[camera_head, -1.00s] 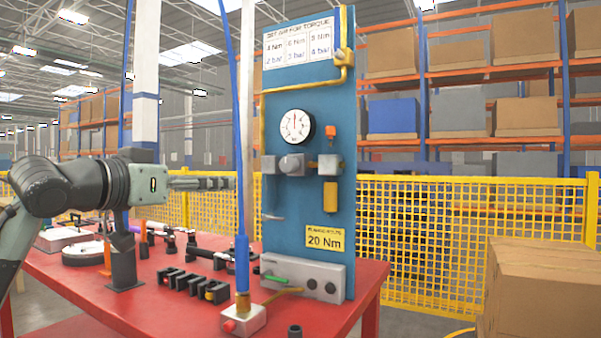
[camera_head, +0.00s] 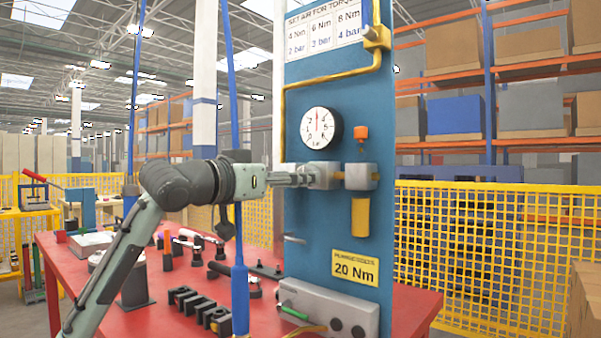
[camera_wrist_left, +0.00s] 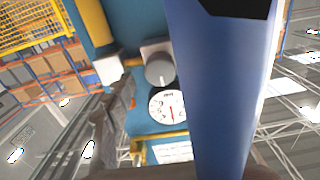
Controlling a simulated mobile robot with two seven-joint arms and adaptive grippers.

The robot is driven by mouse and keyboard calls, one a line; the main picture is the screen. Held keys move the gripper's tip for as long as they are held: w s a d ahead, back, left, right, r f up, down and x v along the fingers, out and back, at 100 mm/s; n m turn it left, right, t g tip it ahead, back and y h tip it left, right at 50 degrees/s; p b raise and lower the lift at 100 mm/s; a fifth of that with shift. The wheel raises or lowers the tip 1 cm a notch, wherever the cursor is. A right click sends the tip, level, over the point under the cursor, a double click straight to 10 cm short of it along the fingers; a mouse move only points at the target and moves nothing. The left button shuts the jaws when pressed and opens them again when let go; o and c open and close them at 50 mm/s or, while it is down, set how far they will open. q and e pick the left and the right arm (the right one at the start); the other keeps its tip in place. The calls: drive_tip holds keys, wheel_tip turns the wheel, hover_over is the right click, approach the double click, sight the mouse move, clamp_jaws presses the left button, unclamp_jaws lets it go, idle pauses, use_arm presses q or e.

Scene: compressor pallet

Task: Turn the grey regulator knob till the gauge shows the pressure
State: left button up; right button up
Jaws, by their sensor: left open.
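The grey regulator knob (camera_head: 322,174) sits on the blue panel (camera_head: 345,245), just below the round white gauge (camera_head: 320,127). The gauge's red needle points about straight up. My left gripper (camera_head: 307,177) reaches in from the left, its fingertips at the knob's left side in the head view; contact cannot be told. It is open, with nothing seen between its fingers. In the left wrist view the knob (camera_wrist_left: 159,70) and gauge (camera_wrist_left: 167,107) show beyond a grey finger (camera_wrist_left: 115,112). My right gripper is not in view.
A blue hanging tool (camera_head: 240,290) is in front of the panel's left edge; a large blue shape (camera_wrist_left: 220,90) covers much of the wrist view. A yellow pipe (camera_head: 330,78), yellow bowl (camera_head: 360,217) and "20 Nm" label (camera_head: 355,268) are on the panel. Several parts lie on the red table (camera_head: 60,262).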

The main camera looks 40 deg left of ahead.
use_arm(q)
drive_tip(key=shift+w+d, duration=0.1)
drive_tip(key=shift+w, duration=0.95)
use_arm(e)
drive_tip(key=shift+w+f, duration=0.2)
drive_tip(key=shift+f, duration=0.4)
use_arm(q)
drive_tip(key=shift+c, duration=0.5)
drive_tip(key=c, duration=1.1)
drive_tip(key=shift+o, duration=0.2)
drive_tip(key=shift+m, duration=0.3)
